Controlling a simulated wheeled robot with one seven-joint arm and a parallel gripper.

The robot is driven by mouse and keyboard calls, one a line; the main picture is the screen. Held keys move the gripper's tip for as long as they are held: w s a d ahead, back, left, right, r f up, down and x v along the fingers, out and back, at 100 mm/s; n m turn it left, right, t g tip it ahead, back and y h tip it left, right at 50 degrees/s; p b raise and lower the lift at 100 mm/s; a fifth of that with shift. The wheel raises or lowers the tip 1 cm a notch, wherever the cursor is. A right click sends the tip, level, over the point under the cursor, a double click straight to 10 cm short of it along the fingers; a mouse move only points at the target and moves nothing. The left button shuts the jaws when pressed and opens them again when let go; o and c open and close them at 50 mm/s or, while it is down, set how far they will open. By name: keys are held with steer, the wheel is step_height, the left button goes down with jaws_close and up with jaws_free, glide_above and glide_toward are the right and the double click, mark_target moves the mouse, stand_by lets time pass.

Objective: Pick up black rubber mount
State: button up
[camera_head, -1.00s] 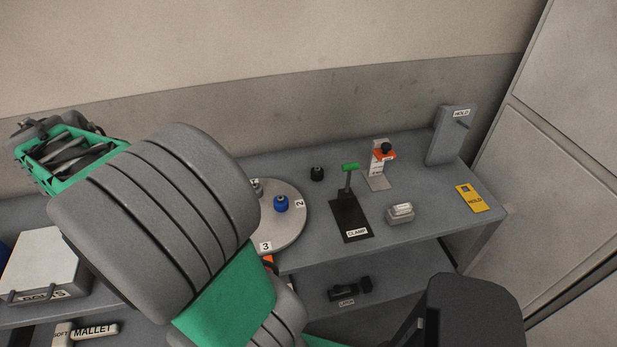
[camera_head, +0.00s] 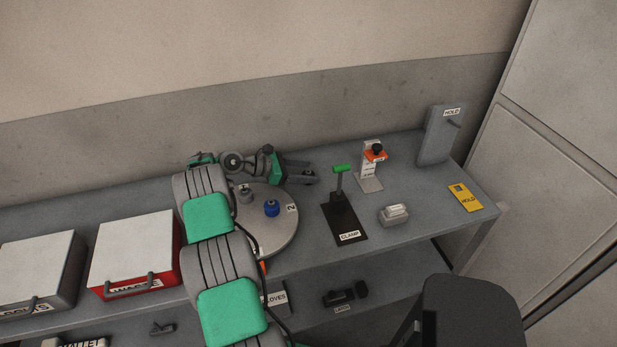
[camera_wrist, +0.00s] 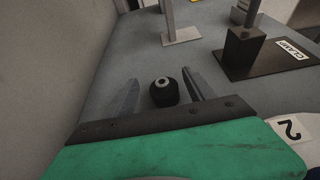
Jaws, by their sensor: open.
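The black rubber mount (camera_wrist: 163,93) shows in the wrist view as a small dark knob with a pale ring on top, standing on the grey bench. My gripper (camera_wrist: 160,90) is open, with one finger on each side of the mount and a gap on both sides. In the head view my gripper (camera_head: 304,174) is low over the back of the bench, just right of the round turntable. The mount is hidden behind it there.
The round turntable (camera_head: 281,235) holds a blue mount (camera_head: 271,208) and a grey one (camera_head: 245,194). The clamp (camera_head: 343,222) on its black plate, an orange-topped stand (camera_head: 371,168) and a grey block (camera_head: 394,215) stand to the right. The wall is close behind.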

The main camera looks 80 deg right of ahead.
mark_target(311, 173)
steer(key=p+x, duration=0.1)
steer(key=x, duration=0.3)
steer(key=shift+s+f, duration=0.2)
steer(key=shift+s, duration=0.1)
steer(key=shift+w+a, duration=0.15)
steer(key=shift+c, duration=0.5)
jaws_close()
